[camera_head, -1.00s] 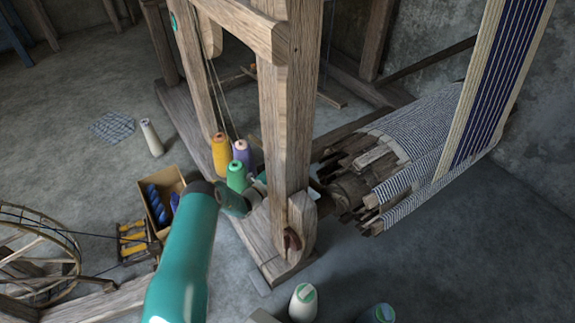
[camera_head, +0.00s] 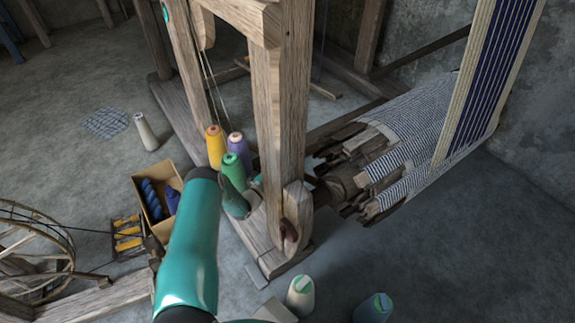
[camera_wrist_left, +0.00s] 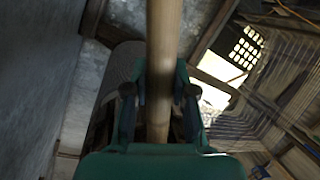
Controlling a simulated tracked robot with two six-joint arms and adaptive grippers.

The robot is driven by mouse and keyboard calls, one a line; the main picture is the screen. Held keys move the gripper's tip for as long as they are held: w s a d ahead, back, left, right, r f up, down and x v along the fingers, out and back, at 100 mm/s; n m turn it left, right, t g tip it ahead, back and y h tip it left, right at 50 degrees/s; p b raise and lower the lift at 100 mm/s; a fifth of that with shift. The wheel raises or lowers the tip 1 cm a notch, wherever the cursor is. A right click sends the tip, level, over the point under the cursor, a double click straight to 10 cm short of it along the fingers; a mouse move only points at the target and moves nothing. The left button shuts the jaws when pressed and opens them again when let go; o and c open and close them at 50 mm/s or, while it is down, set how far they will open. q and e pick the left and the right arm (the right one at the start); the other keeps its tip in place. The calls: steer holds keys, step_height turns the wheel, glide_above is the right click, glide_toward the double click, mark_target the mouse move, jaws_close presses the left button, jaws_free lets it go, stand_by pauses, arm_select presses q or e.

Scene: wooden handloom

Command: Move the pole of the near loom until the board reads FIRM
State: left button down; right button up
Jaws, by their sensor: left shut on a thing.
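The near loom's wooden post (camera_head: 282,110) stands in the middle of the head view. Its cloth beam (camera_head: 400,135), wrapped in striped cloth, is to the right of the post. In the left wrist view a pale round pole (camera_wrist_left: 163,40) runs down between the fingers of my left gripper (camera_wrist_left: 160,88), which is shut on it. The pole's far end is out of frame. In the head view my teal left arm reaches toward the post's foot, and its gripper cannot be made out. My right gripper and the board are not in view.
Yarn cones (camera_head: 216,147) stand just left of the post. A box of blue spools (camera_head: 172,170) and a spinning wheel (camera_head: 35,255) are at left. The floor at lower right is clear.

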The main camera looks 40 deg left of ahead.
arm_select(q)
steer(key=c, duration=0.9)
jaws_free()
steer(key=shift+d+f, duration=0.15)
steer(key=shift+f, duration=0.2)
steer(key=shift+s, duration=0.15)
steer(key=s, duration=0.7)
steer(key=s+f, duration=0.1)
steer(key=s, duration=0.3)
steer(key=shift+s+d, duration=0.15)
steer(key=shift+s, duration=0.15)
